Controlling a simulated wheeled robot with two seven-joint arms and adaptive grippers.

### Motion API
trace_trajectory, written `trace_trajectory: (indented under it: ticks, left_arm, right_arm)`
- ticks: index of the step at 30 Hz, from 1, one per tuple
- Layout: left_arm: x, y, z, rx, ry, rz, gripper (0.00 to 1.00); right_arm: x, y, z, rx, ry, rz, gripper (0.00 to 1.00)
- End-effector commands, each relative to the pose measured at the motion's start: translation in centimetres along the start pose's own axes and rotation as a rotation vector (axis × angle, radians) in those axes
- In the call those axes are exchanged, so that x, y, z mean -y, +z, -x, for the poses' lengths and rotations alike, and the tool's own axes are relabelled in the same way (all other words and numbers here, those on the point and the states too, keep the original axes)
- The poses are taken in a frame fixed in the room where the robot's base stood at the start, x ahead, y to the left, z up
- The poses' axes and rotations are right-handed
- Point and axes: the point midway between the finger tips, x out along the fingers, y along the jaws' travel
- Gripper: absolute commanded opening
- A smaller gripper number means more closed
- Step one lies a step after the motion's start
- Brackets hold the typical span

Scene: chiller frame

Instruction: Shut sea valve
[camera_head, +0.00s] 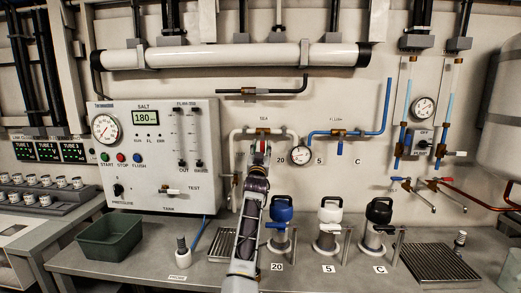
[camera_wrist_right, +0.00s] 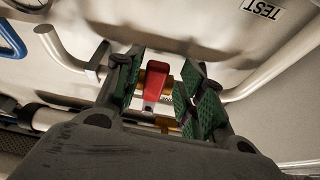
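The sea valve (camera_head: 262,134) is a brass fitting on the white pipe under the "SEA" label in the head view. Its red handle (camera_wrist_right: 155,84) shows in the wrist view, between the green-padded fingers of my right gripper (camera_wrist_right: 163,95). The fingers are open, with a gap on each side of the handle. In the head view my right gripper (camera_head: 259,155) is up at the valve, and it hides most of the handle. My left gripper is not in view.
A round gauge (camera_head: 300,154) sits close to the right of the valve, and the white control box (camera_head: 150,185) is to its left. Blue, white and black-topped filter housings (camera_head: 330,225) stand on the counter. A green bin (camera_head: 110,236) stands at left.

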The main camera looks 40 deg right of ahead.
Motion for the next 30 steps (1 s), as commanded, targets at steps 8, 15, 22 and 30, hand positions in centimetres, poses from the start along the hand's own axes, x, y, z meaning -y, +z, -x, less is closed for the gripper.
trace_trajectory:
  ticks: [8, 15, 22, 30]
  left_arm:
    - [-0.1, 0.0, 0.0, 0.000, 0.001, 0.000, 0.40]
    - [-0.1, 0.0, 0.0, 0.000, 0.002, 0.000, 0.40]
    - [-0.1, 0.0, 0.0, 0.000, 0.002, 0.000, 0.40]
    - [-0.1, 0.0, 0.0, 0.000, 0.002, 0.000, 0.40]
  right_arm:
    - [0.1, 0.1, 1.7, 0.001, -0.002, 0.000, 0.39]
    - [0.3, 0.2, 4.3, 0.003, -0.003, -0.001, 0.39]
    - [0.4, 0.2, 6.5, 0.002, -0.004, -0.002, 0.39]
    - [0.4, 0.1, 7.4, 0.002, -0.004, -0.002, 0.39]
